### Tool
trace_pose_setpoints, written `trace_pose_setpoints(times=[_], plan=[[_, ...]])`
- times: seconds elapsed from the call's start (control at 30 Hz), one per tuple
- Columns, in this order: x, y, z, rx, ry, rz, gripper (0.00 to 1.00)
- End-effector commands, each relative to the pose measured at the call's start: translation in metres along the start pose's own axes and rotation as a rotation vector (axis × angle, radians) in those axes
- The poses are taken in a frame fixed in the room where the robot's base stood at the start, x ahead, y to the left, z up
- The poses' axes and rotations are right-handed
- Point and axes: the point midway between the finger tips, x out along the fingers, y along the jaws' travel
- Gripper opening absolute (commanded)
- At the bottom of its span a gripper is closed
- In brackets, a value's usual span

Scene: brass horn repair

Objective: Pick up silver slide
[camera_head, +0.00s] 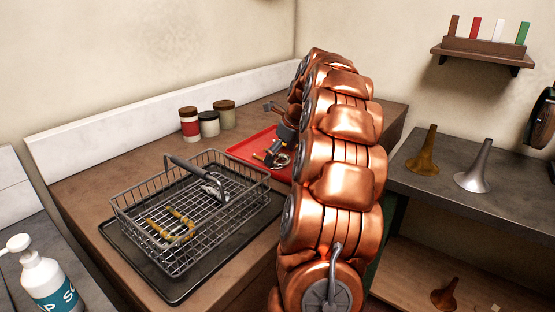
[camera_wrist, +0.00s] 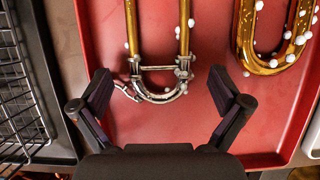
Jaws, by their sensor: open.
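A U-shaped slide with a silver curved end (camera_wrist: 160,97) and brass-coloured legs lies on the red tray (camera_wrist: 210,40) in the wrist view. White specks cling to it. My gripper (camera_wrist: 160,77) is open above the tray, with one finger on each side of the silver end; I see no finger touching it. In the head view my gripper (camera_head: 279,140) is over the red tray (camera_head: 245,148), and a small silver piece (camera_head: 281,160) shows beneath it. My arm hides the tray's right part.
A brass U-shaped slide (camera_wrist: 272,62) with white specks lies on the tray's right. Left of the tray, a wire basket (camera_head: 125,205) on a dark mat holds a brass piece (camera_head: 168,230) and a silver piece (camera_head: 213,186). Several jars (camera_head: 209,124) stand behind.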

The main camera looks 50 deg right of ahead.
Motion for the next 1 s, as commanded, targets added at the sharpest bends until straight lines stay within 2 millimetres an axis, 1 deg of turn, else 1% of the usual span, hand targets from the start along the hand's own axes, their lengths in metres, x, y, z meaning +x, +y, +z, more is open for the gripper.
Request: trace_pose_setpoints(times=[0.13,0.77,1.0], plan=[[-0.0002,0.0001,0.0,0.0,0.0,0.0,0.99],[-0.0001,0.0003,-0.0002,0.0,0.001,0.001,0.34],[-0.0005,0.0003,0.0001,0.0,0.0,0.001,0.33]])
